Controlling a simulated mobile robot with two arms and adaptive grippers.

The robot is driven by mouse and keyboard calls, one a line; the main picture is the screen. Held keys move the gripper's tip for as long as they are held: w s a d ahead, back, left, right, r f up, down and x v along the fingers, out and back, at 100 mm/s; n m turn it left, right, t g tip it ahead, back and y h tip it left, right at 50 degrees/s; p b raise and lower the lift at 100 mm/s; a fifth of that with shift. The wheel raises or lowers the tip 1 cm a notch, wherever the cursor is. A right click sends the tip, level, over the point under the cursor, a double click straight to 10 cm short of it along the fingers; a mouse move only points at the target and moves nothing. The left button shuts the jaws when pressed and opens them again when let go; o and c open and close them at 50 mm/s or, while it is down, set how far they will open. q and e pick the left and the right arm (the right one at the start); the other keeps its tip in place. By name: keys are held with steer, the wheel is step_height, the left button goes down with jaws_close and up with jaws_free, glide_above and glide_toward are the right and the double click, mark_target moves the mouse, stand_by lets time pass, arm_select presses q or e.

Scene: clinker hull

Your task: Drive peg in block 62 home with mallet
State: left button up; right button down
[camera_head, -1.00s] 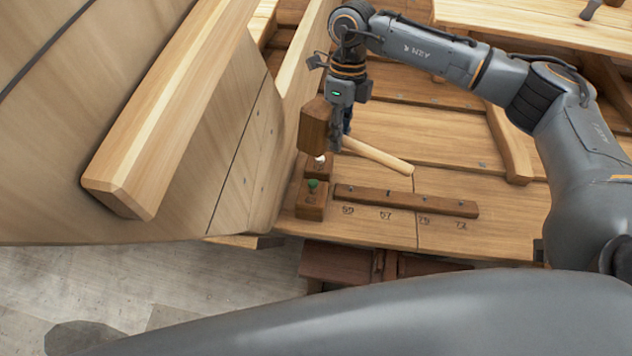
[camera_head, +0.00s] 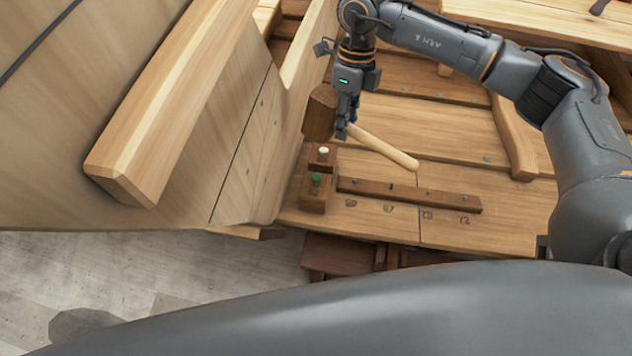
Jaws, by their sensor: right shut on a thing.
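A wooden mallet has a dark brown head (camera_head: 320,112) and a pale handle (camera_head: 385,150). My right gripper (camera_head: 346,125) is shut on the mallet, near its head, and the handle slants down to the right. Two dark wooden blocks stand just below it on the plank floor. The nearer block (camera_head: 313,200) carries a green peg (camera_head: 316,179). The farther block (camera_head: 331,163) carries a white peg (camera_head: 323,151), which sits close below the mallet head. Neither block's number can be read, so I cannot tell which is block 62. My left gripper is not in view.
A dark strip with small pins (camera_head: 410,193) lies right of the blocks, with numbers marked on the floor before it. The hull's planked side and a thick timber (camera_head: 165,110) rise at the left. Clear planks (camera_head: 410,128) lie behind the mallet.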

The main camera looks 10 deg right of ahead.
steer(key=shift+s+a+f, duration=0.15)
steer(key=shift+s+f, duration=0.05)
steer(key=shift+f, duration=0.15)
steer(key=shift+f, duration=0.35)
steer(key=shift+a+f+g+h+b, duration=0.35)
steer(key=shift+f+g+h+b, duration=0.45)
steer(key=shift+h, duration=0.1)
steer(key=shift+d, duration=0.1)
